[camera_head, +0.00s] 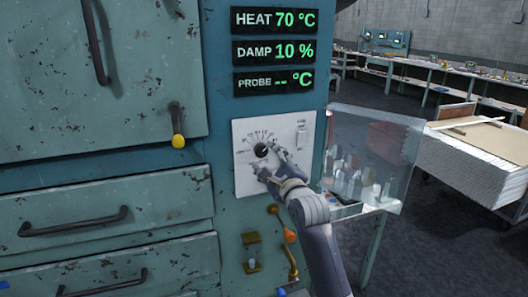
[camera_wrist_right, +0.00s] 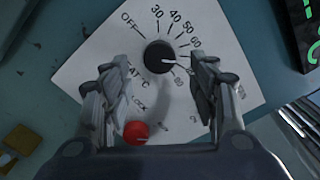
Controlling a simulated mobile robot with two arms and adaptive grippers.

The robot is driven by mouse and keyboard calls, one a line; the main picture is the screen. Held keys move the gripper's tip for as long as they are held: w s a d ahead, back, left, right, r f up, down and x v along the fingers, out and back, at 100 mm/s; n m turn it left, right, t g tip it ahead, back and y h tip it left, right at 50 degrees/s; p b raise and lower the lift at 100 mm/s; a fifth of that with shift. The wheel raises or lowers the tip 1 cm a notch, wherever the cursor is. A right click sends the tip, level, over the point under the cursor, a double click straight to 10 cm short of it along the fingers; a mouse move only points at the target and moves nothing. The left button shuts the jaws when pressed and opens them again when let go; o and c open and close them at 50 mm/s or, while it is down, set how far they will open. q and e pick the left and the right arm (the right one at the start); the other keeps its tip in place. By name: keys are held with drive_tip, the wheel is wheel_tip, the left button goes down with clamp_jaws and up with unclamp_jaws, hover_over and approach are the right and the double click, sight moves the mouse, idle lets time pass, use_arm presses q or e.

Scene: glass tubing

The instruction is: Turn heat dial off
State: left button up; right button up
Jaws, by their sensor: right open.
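The heat dial is a black round knob (camera_head: 261,150) on a white panel (camera_head: 246,183) on the teal cabinet. In the right wrist view the knob (camera_wrist_right: 159,57) has a white pointer aimed right and slightly down, away from the OFF mark at the upper left. My right gripper (camera_head: 268,163) is at the panel, just below and right of the knob. In the wrist view its open fingers (camera_wrist_right: 160,75) stand on either side of the knob, apart from it and holding nothing. The display (camera_head: 275,20) above reads HEAT 70 °C. My left gripper is not in view.
A red button (camera_wrist_right: 136,132) sits below the knob. A clear sheet (camera_head: 385,150) stands out at the right beside a shelf of bottles.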

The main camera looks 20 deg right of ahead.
sight(263, 152)
drive_tip(key=shift+w+a+p, duration=0.1)
drive_tip(key=shift+w+p, duration=0.35)
drive_tip(key=shift+w, duration=1.9)
drive_tip(key=c, duration=1.1)
